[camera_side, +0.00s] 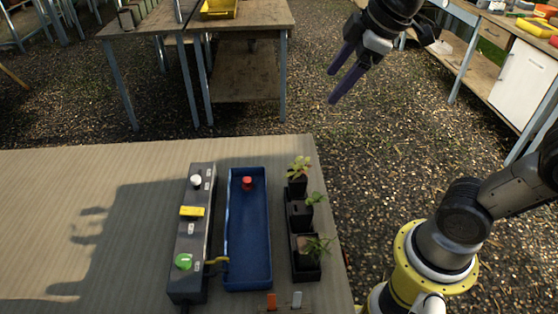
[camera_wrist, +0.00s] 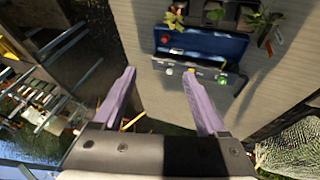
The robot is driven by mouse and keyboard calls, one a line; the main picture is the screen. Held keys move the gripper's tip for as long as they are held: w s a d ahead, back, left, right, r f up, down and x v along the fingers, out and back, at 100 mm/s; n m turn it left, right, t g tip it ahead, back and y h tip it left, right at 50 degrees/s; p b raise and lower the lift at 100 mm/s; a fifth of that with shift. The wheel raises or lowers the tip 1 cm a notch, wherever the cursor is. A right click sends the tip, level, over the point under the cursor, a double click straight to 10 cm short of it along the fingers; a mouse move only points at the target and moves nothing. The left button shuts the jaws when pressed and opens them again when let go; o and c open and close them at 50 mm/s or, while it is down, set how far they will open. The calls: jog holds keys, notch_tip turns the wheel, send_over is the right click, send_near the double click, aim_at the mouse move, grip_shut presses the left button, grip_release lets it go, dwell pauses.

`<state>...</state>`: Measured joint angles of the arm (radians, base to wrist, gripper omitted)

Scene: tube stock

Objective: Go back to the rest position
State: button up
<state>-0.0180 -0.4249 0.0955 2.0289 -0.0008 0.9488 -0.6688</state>
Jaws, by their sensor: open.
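My gripper (camera_side: 345,82) is raised in the air at the upper right of the side view, beyond the table's right edge. Its two purple fingers are apart with nothing between them. In the wrist view the open fingers (camera_wrist: 162,100) point toward the table top, and they touch nothing.
On the table (camera_side: 90,190) stand a grey control box (camera_side: 186,262) with a white knob, yellow switch and green button, a blue tray (camera_side: 248,225) holding a red-topped item (camera_side: 247,183), and potted plants (camera_side: 306,245). Workbenches stand behind. Air around my gripper looks clear.

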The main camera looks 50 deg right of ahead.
jog(key=s+f+m, duration=0.7)
jog(key=s, duration=0.5)
jog(key=shift+s+d+f+m, duration=0.15)
jog(key=shift+d+f+m, duration=0.1)
jog(key=shift+f+m, duration=0.15)
